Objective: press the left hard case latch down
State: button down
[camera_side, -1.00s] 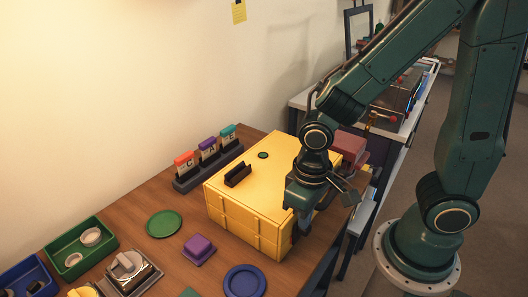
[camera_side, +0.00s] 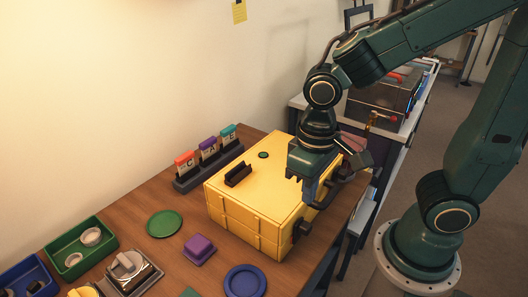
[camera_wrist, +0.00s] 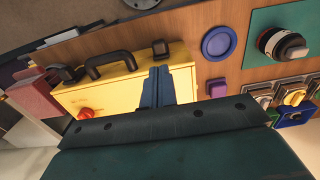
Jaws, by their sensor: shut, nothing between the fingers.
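The yellow hard case (camera_side: 255,190) stands closed on the wooden table. In the side view one dark latch (camera_side: 302,227) shows low on its right-hand face, near the front corner. In the wrist view this face has a dark handle (camera_wrist: 110,58) between two dark latches, one near the blue disc (camera_wrist: 160,48) and one at the other end (camera_wrist: 62,75). My gripper (camera_side: 309,200) is shut and empty, pointing down over the case's right edge; its blue fingers also show in the wrist view (camera_wrist: 159,70), near the first latch. It is apart from that latch in the side view.
A dark block (camera_side: 238,174) and a green disc (camera_side: 263,155) are on the case lid. A rack of lettered cards (camera_side: 208,160) stands behind it. A purple block (camera_side: 199,248), a green disc (camera_side: 164,223) and a blue disc (camera_side: 245,281) lie in front. The table edge is close on the right.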

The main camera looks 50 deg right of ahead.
notch_tip(320, 180, up, 7)
jog(key=shift+f, duration=0.15)
jog(key=shift+d, duration=0.1)
dwell(0.3)
jog(key=s+d+r+t, duration=0.4)
jog(key=d+t, duration=0.1)
jog(key=d, duration=0.3)
jog(key=shift+d+t, duration=0.15)
jog(key=shift+t, duration=0.15)
